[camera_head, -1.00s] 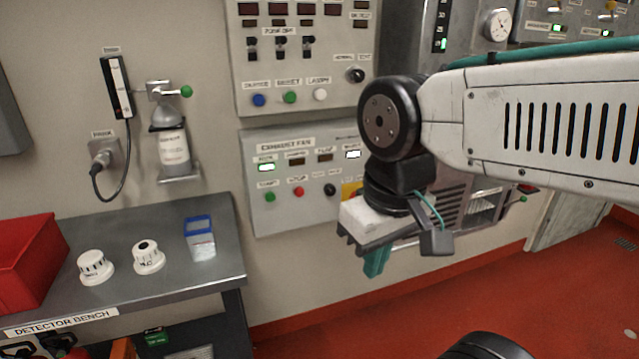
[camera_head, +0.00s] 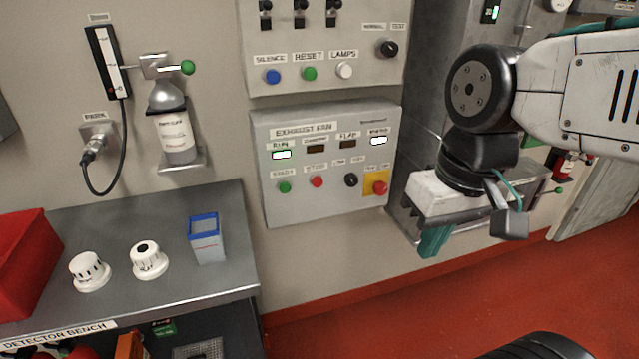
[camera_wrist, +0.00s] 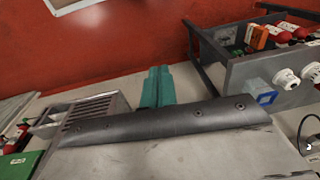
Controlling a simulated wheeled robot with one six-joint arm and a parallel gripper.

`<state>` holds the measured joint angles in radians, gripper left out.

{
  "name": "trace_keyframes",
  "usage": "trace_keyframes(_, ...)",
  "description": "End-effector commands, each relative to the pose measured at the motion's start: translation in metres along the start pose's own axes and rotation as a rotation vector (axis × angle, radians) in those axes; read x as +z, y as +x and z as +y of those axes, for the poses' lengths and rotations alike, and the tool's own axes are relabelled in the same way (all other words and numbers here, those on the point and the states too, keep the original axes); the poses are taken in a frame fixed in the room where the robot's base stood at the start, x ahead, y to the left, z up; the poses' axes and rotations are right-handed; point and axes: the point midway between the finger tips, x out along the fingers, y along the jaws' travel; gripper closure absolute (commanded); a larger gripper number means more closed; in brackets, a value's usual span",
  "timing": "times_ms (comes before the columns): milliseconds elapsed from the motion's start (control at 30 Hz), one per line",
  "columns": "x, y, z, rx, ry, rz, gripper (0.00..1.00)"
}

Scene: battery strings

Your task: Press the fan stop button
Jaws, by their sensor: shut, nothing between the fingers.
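The exhaust fan panel (camera_head: 330,207) is a grey box on the wall in the head view. Its red stop button (camera_head: 317,182) sits in the lower row, between a green start button (camera_head: 284,187) and a black knob (camera_head: 351,180). The run lamp (camera_head: 281,155) is lit. My gripper (camera_head: 433,241), with teal fingers, is right of the panel and lower than the button, clear of it. It is shut and empty. The wrist view shows the teal fingers (camera_wrist: 157,88) together; the panel is not recognisable there.
A red emergency button on a yellow plate (camera_head: 376,183) is at the panel's lower right. The alarm panel (camera_head: 322,78) is above. A metal bench (camera_head: 130,302) with white detectors stands at left. A gas bottle (camera_head: 172,125) hangs on the wall.

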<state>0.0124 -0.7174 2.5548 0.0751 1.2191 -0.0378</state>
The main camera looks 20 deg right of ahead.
Motion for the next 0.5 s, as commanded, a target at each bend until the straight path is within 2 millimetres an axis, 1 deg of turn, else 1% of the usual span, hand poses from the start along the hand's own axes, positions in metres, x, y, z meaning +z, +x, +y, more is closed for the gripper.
trace_keyframes(67, -0.010, 0.010, -0.015, -0.094, 0.011, -0.044, 1.00)
trace_keyframes(167, -0.031, 0.025, -0.043, -0.272, 0.045, -0.094, 1.00)
trace_keyframes(200, -0.042, 0.030, -0.055, -0.352, 0.067, -0.109, 1.00)
trace_keyframes(267, -0.062, 0.038, -0.070, -0.471, 0.110, -0.120, 1.00)
trace_keyframes(300, -0.076, 0.044, -0.079, -0.548, 0.145, -0.121, 1.00)
trace_keyframes(367, -0.099, 0.052, -0.088, -0.655, 0.205, -0.114, 1.00)
trace_keyframes(400, -0.116, 0.058, -0.093, -0.721, 0.251, -0.102, 1.00)
trace_keyframes(467, -0.142, 0.068, -0.096, -0.814, 0.329, -0.077, 1.00)
trace_keyframes(500, -0.160, 0.076, -0.095, -0.868, 0.387, -0.055, 1.00)
